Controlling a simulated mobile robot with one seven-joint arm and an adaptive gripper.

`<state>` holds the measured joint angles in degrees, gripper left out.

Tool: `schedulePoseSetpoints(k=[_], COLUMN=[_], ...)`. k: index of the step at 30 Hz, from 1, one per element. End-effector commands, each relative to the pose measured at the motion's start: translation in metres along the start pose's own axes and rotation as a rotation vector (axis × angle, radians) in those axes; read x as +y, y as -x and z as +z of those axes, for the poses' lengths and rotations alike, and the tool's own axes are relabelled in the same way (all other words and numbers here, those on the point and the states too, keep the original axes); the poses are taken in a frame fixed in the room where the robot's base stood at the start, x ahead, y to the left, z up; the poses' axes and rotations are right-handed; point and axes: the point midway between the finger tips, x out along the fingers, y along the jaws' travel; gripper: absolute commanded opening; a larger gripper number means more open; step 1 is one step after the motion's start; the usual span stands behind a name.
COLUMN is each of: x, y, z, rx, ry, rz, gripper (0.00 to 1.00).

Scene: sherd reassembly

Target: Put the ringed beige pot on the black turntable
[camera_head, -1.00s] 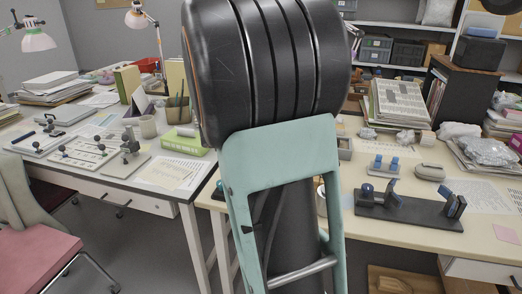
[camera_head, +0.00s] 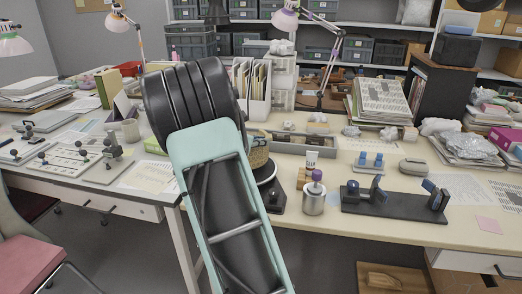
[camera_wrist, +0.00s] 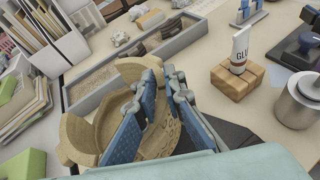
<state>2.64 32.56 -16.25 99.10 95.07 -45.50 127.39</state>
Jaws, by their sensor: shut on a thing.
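The beige pot (camera_wrist: 106,112) has a broken, uneven rim and marks on its wall. My gripper (camera_wrist: 162,78) has its blue fingers shut on the pot's wall in the wrist view. In the head view, my arm hides the gripper and most of the pot; a strip of the pot (camera_head: 258,156) shows at the arm's right. The black turntable (camera_head: 267,174) is just below it, partly hidden by my arm. A dark part of it shows right of the pot in the wrist view (camera_wrist: 236,134). I cannot tell whether pot and turntable touch.
A grey tray of sherds (camera_head: 290,143) lies behind the pot. A wooden block (camera_wrist: 238,82) with a glue tube (camera_wrist: 240,48) and a metal can (camera_head: 313,203) stand to the right. A dark stand (camera_head: 395,205) lies farther right. A green box (camera_wrist: 22,164) is at the left.

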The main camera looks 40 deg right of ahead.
Motion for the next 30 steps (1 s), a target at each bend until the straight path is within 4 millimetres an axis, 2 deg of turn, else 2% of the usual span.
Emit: schedulePoseSetpoints(k=[6, 12, 13, 18, 26, 30], x=[-0.002, -0.001, -0.002, -0.002, -0.002, 0.0], y=[-0.011, -0.011, -0.011, -0.011, -0.011, 0.001], z=[-0.024, -0.025, -0.029, -0.029, -0.028, -0.028], rx=[-0.004, -0.003, 0.003, 0.002, 0.001, 0.001], ry=[-0.002, -0.003, 0.002, 0.002, 0.001, 0.001], rz=[0.0, 0.001, 0.001, 0.001, 0.001, 0.003], gripper=[0.0, 0.0, 0.1, 0.27, 0.27, 0.27])
